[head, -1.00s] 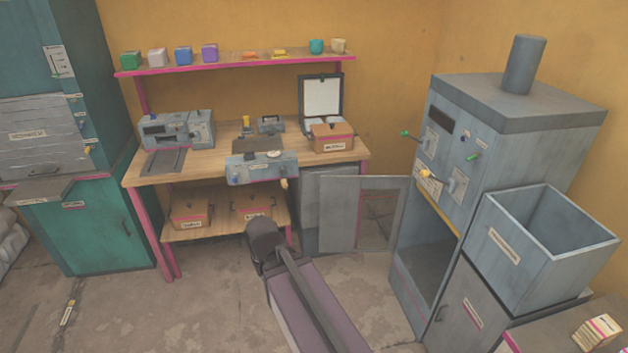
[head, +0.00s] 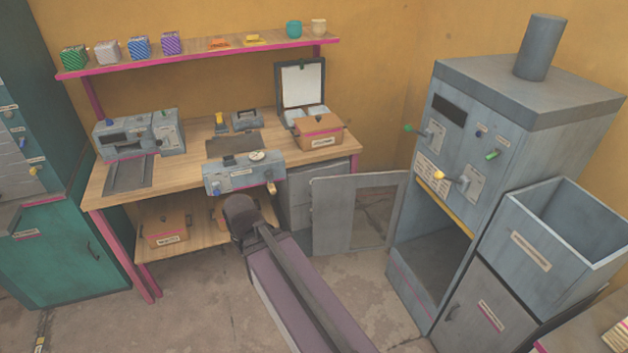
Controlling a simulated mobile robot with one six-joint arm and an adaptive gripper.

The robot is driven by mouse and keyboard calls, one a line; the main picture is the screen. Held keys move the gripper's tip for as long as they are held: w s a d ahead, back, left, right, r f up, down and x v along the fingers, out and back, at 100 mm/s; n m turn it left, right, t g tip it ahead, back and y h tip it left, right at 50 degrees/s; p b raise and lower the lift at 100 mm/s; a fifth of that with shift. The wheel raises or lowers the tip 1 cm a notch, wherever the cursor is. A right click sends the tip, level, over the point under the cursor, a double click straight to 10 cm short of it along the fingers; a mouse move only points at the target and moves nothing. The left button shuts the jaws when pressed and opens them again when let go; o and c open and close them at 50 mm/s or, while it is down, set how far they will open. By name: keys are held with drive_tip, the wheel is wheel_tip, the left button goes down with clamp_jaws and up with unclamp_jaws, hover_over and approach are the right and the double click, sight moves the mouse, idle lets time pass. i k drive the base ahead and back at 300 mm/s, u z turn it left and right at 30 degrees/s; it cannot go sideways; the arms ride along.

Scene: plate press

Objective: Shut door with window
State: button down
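The door with the window (head: 333,219) is a grey framed panel in the head view. It hangs off the left side of the tall grey machine (head: 467,150) and stands swung open toward the workbench. The machine's lower chamber (head: 432,255) is open at the front and looks empty. My arm reaches up from the bottom of the picture, left of the door and apart from it. The end of my arm points away from the camera, and the gripper's fingers cannot be made out.
A wooden workbench (head: 105,192) with small machines and boxes stands behind my arm. A grey open bin (head: 520,222) is at the machine's right. A teal cabinet (head: 55,262) is at the left. Bare floor (head: 215,300) lies left of my arm.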

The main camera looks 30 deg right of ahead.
sight(334, 198)
drive_tip(key=z, duration=0.5)
drive_tip(key=i, duration=0.85)
drive_tip(key=z, duration=0.5)
